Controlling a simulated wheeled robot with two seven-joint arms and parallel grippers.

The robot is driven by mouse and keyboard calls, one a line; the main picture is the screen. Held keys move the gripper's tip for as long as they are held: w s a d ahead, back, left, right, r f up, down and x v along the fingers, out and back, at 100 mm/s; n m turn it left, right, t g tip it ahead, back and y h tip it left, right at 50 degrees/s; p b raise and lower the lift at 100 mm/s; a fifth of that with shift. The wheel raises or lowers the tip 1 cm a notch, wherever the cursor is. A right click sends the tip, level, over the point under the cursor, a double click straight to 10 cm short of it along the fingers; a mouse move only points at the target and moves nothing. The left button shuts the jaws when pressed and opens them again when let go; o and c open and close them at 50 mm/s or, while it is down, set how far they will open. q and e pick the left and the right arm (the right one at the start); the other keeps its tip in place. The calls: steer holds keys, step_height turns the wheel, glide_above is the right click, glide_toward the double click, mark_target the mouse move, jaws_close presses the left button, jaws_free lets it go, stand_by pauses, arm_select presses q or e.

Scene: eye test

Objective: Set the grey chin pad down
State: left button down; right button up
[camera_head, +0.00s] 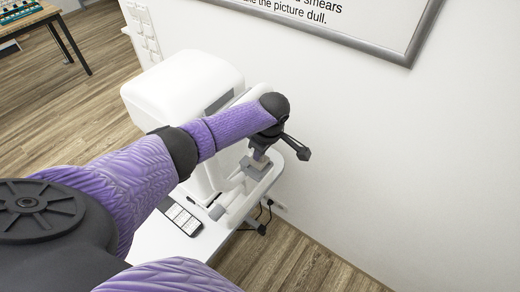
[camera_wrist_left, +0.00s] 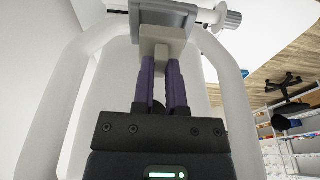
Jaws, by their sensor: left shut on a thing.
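My left gripper (camera_head: 262,149) points down over the front of the white instrument (camera_head: 185,85), inside its white head-rest frame. In the left wrist view its two purple fingers (camera_wrist_left: 162,72) are shut on a small pale grey block, the chin pad (camera_wrist_left: 163,38). Just beyond the pad is a darker grey block (camera_wrist_left: 170,12), the chin-rest support, which also shows under the gripper in the head view (camera_head: 254,168). The pad looks close to this support; whether they touch I cannot tell. My right gripper is out of view.
The white frame (camera_wrist_left: 238,100) rises close on both sides of my left gripper. A phone-like chart (camera_head: 181,217) lies on the white table (camera_head: 160,245). A wall and framed sign (camera_head: 330,25) are behind.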

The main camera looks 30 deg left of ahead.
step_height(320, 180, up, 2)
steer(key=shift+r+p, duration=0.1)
steer(key=shift+p, duration=0.65)
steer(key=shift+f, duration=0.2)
